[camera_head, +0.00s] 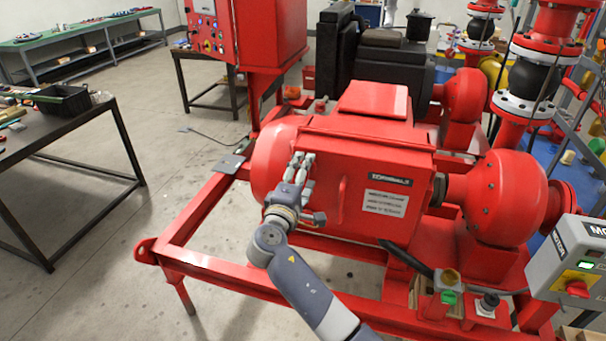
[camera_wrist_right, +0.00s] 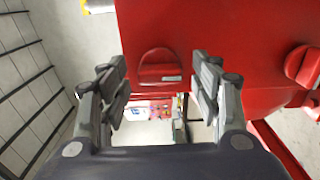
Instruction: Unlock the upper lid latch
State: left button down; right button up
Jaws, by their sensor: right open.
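The red pump housing (camera_head: 370,155) has a closed red lid on its front face with a handle and labels. My right gripper (camera_head: 301,162) is at the left edge of this face, near its upper corner, and hides what is behind it. In the right wrist view, a red latch knob (camera_wrist_right: 158,68) lies ahead of my open right gripper (camera_wrist_right: 160,82), roughly centred between the fingers. The fingers look apart from it. A second red knob (camera_wrist_right: 303,65) shows at the right edge. The pictures do not clearly show which knob is upper. My left gripper is not in view.
A red skid frame (camera_head: 215,265) runs below the housing. A red control cabinet (camera_head: 245,35) stands behind it. A grey motor switch box (camera_head: 580,262) is at the right. A dark table (camera_head: 75,130) stands at the left, with clear floor between it and the skid.

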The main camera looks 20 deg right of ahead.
jog(key=shift+s, duration=0.1)
jog(key=v, duration=1.2)
notch_tip(320, 180, down, 22)
jog(key=n+g+y+b, duration=0.2)
jog(key=g+y, duration=0.1)
jog(key=y, duration=0.1)
jog(key=s+f+g+y, duration=0.1)
jog(key=s+f, duration=0.2)
jog(key=f, duration=0.5)
jog(key=s+f+m+g+y+b, duration=0.15)
jog(key=s+f, duration=0.25)
jog(key=f, duration=0.4)
jog(key=s+f+n+g+y, duration=0.1)
jog(key=s+f+g, duration=0.15)
jog(key=f, duration=0.45)
jog(key=s+d+f+m+g+y+b, duration=0.2)
jog(key=s+d+f+m+g, duration=0.15)
jog(key=s+f, duration=1.45)
jog(key=s+d+f+m+g, duration=0.1)
jog(key=s+d+f+m, duration=0.2)
jog(key=s, duration=0.8)
jog(key=s+d+f+m+g+b, duration=0.1)
jog(key=s+d+f+m, duration=0.3)
jog(key=s, duration=0.7)
jog(key=shift+s+f, duration=0.4)
jog(key=shift+f, duration=0.05)
